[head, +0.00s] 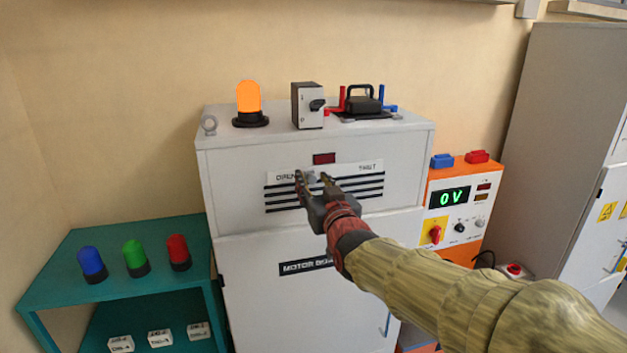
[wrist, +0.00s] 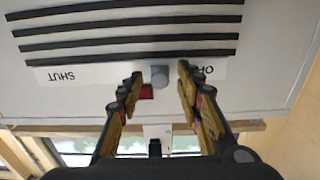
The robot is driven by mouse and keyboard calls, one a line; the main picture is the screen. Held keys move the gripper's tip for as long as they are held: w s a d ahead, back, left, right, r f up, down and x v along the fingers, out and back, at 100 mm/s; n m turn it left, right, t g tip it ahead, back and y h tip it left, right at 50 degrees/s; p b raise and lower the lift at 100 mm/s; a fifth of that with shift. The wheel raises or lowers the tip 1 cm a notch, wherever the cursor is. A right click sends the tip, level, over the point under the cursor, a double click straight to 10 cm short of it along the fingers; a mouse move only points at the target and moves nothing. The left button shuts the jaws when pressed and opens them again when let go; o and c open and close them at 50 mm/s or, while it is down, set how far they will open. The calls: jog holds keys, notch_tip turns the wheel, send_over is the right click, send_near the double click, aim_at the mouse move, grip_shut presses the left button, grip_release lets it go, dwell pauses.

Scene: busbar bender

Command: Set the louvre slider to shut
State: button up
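The louvre slider's grey round knob (head: 310,176) sits on a white label strip (head: 350,171) on the white cabinet front. The strip reads OPEN at left and SHUT at right in the head view, and the knob is nearer the OPEN end. The wrist view shows it upside down, with the knob (wrist: 160,76) between my fingertips. My gripper (head: 312,182) is open, one finger on each side of the knob, with a visible gap to each. In the head view the fingers partly cover the OPEN lettering.
Black louvre slots (head: 360,187) lie below the strip and a dark red window (head: 324,158) above it. On the cabinet top stand a lit orange beacon (head: 249,103) and a grey switch box (head: 308,106). A teal table (head: 60,262) stands left, an orange power unit (head: 465,205) right.

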jog(key=shift+c, duration=1.4)
grip_shut()
